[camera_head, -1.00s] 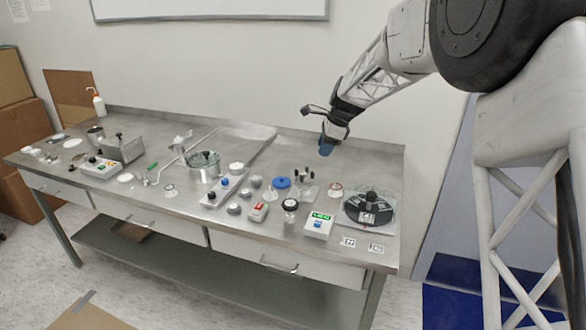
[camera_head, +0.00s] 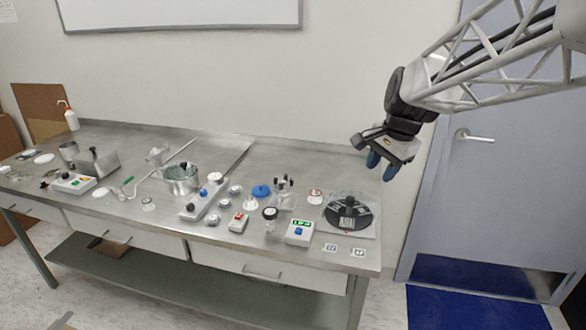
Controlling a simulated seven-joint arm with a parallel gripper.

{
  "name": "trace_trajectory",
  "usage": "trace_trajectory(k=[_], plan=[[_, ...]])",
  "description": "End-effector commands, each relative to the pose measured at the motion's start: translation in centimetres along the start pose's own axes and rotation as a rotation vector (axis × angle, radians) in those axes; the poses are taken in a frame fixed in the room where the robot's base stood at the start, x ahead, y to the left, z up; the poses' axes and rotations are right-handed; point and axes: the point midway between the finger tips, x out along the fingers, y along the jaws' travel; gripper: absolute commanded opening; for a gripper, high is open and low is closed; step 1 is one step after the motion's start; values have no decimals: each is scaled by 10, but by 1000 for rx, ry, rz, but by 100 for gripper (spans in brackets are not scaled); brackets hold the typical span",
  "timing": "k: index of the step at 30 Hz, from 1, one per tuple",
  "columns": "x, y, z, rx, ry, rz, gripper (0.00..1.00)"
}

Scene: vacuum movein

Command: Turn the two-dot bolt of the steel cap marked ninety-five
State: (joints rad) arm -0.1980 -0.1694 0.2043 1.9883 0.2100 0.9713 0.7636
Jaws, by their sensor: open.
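My gripper (camera_head: 382,166) is open and empty, with blue fingertips pointing down. It hangs in the air at the right of the head view, near the bench's back right corner and apart from everything on the bench. Several small round grey pieces, which look like metal caps, stand mid-bench; one (camera_head: 236,189) is behind another (camera_head: 223,204), and a third (camera_head: 212,219) is nearer the front. They are too small to read a ninety-five or to see any dots or bolts, so I cannot tell which is the marked cap.
A round black device (camera_head: 365,215) stands at the bench's right end. Left of it are a box with a green display (camera_head: 299,232), a blue disc (camera_head: 261,191) and a red-and-white box (camera_head: 239,221). A steel pot (camera_head: 181,180) stands farther left. The steel bench (camera_head: 300,160) is clear along the back right.

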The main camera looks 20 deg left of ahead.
Motion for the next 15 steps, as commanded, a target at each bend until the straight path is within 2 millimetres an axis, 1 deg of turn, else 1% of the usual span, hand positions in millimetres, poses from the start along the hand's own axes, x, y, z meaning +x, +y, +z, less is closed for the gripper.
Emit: trace_trajectory(k=[1,9,12,15], plan=[[-7,16,5,-25,11,1,41],[-25,94,31,-187,64,30,41],[-29,120,41,-244,82,47,41],[-30,140,49,-288,93,62,41]])
